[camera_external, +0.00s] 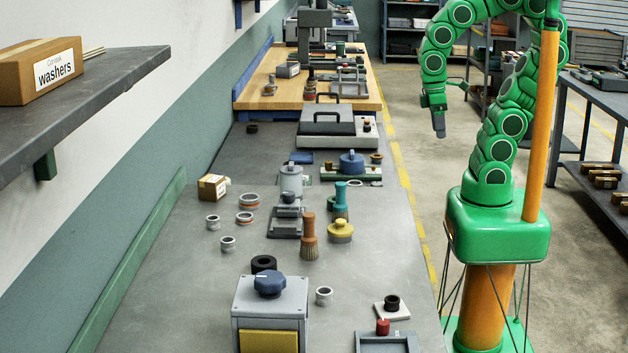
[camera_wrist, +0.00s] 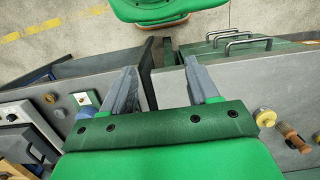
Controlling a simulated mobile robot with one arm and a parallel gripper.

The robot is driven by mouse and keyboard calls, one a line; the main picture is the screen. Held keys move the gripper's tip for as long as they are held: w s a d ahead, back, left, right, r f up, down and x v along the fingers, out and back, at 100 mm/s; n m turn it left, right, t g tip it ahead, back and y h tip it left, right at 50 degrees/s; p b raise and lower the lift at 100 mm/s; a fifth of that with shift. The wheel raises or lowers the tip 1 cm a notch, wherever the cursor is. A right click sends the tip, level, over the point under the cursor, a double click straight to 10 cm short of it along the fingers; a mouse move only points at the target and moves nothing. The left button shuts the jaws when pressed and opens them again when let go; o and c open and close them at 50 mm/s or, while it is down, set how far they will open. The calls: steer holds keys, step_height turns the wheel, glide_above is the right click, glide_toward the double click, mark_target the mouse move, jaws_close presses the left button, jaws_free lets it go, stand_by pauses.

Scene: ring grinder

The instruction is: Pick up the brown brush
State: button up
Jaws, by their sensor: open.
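The brown brush (camera_external: 309,238) stands upright on the grey bench in the external view, bristles down and handle up. It appears to show at the right edge of the wrist view as well (camera_wrist: 293,138), beside a yellow-topped piece. My gripper (camera_external: 438,124) hangs over the aisle to the right of the bench, well away from the brush and farther back. In the wrist view its two fingers (camera_wrist: 160,85) are spread apart with nothing between them.
A teal brush (camera_external: 340,200) and a yellow-topped piece (camera_external: 340,230) stand close to the brown brush. A grey stand (camera_external: 285,222) lies to its left. A box with a blue knob (camera_external: 270,285) is in front. Bare bench (camera_external: 180,290) lies to the left.

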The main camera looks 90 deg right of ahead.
stand_by(0.4)
steer(key=w+a+r+m+y, duration=0.15)
steer(key=w+a+y, duration=0.35)
steer(key=a, duration=0.5)
steer(key=w+a+m+t+y, duration=0.1)
steer(key=w+a+m+y, duration=0.2)
steer(key=w+a, duration=0.5)
steer(key=w+a+r+m+y, duration=0.15)
steer(key=w+a+y, duration=0.3)
steer(key=a, duration=0.65)
steer(key=w+a+f+m+t+y, duration=0.1)
steer(key=w+a+f+m+t, duration=0.2)
steer(key=w+m, duration=0.6)
steer(key=m+t, duration=0.2)
steer(key=m, duration=0.4)
glide_toward(307, 222)
steer(key=shift+h+x, duration=0.25)
steer(key=shift+x, duration=2.35)
steer(key=shift+r+x, duration=0.1)
steer(key=shift+x, duration=0.7)
steer(key=shift+r+x, duration=0.15)
steer(key=shift+x, duration=1.7)
